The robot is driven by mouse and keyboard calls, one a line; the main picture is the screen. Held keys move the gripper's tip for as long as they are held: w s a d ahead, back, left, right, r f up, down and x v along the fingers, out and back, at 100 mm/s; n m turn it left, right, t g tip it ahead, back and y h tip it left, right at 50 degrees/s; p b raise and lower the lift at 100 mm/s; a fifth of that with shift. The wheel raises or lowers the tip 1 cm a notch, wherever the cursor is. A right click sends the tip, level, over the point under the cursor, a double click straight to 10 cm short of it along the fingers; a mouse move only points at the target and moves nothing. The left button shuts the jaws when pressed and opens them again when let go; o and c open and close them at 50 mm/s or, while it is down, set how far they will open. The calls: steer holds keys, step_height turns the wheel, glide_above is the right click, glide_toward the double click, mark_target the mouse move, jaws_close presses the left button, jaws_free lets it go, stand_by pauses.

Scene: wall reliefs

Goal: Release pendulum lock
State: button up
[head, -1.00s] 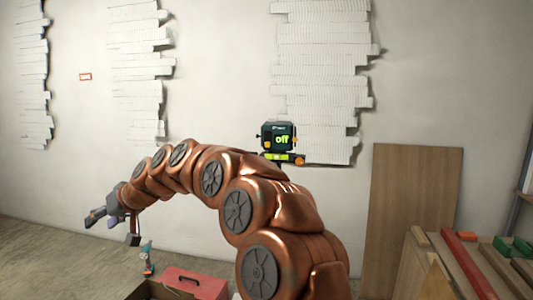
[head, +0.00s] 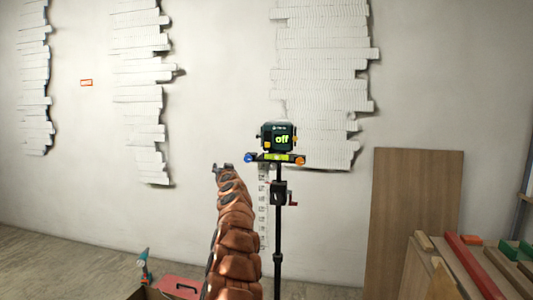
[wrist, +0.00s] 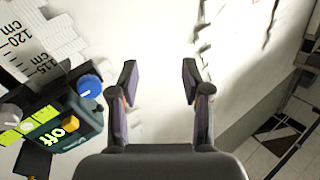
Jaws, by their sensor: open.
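A dark green laser level (head: 277,136) with a lit "off" display stands on a tripod (head: 278,235) in the head view. Under it is a plate with a yellow-green level strip, a blue knob (head: 248,158) at the left and an orange knob (head: 300,161) at the right. Which part is the pendulum lock is not clear. In the wrist view the level (wrist: 62,130) is tilted at lower left, with the blue knob (wrist: 89,87) near my left finger but apart from it. My gripper (wrist: 160,78) is open and empty; in the head view it (head: 222,167) is left of the blue knob.
A measuring scale (head: 263,205) runs down behind the tripod. White stacked reliefs (head: 320,85) hang on the wall. A wooden board (head: 412,220) leans at right, beside a bench with timber. A red toolbox (head: 180,288) and a drill (head: 144,266) are at lower left.

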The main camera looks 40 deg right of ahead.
steer(key=s+d+h, duration=0.2)
steer(key=d, duration=0.1)
steer(key=s+d+m+h+b, duration=0.1)
steer(key=s+d, duration=0.1)
steer(key=d, duration=0.1)
steer(key=s+d+r+h, duration=0.1)
steer(key=s+d+h, duration=0.1)
steer(key=d, duration=0.1)
steer(key=shift+g+h, duration=0.3)
steer(key=shift+g, duration=0.1)
steer(key=m+g+h+b, duration=0.1)
steer(key=h, duration=0.3)
glide_toward(267, 145)
steer(key=shift+p+x, duration=1.15)
steer(key=shift+x, duration=1.8)
steer(key=shift+w+d+r+p, duration=0.15)
steer(key=shift+d+r+p, duration=0.3)
steer(key=shift+p, duration=0.3)
steer(key=shift+w+d+r+p, duration=0.15)
steer(key=shift+w+d+p, duration=0.25)
steer(key=shift+p, duration=0.45)
steer(key=shift+w+d+p, duration=0.15)
steer(key=shift+p, duration=0.15)
